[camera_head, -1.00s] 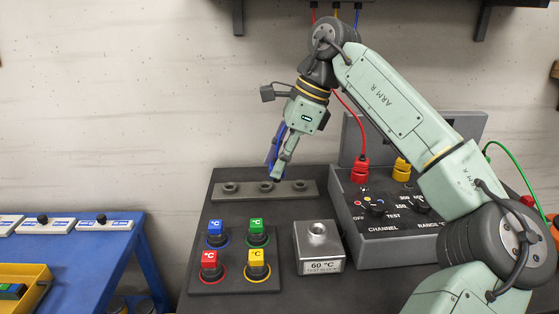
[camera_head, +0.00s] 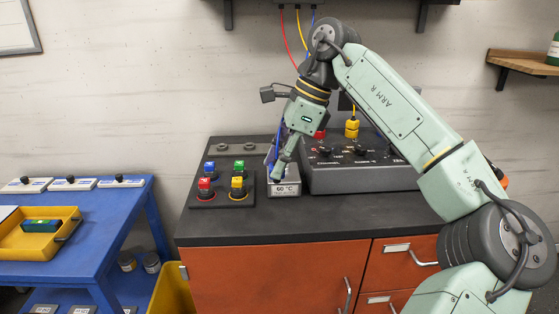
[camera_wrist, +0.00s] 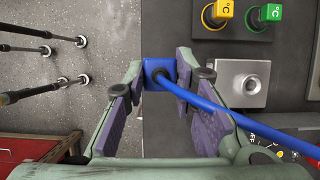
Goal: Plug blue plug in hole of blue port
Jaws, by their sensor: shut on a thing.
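My gripper (camera_head: 275,172) is shut on the blue plug (camera_wrist: 158,68), which sits between its fingertips in the wrist view. A blue cable (camera_wrist: 215,110) runs from the plug to the right. A blue-topped °C piece (camera_head: 208,168) stands on the panel left of the gripper, beside similar red (camera_head: 204,184), green (camera_head: 239,165) and yellow (camera_head: 237,182) ones. I cannot tell whether it is the blue port. No empty blue hole shows clearly.
A grey channel box (camera_head: 362,178) with a yellow plug (camera_head: 352,128) stands right of the gripper. The dark bench top (camera_head: 300,222) is clear towards its front edge. A blue table (camera_head: 85,240) with a yellow tray (camera_head: 30,245) stands at the left.

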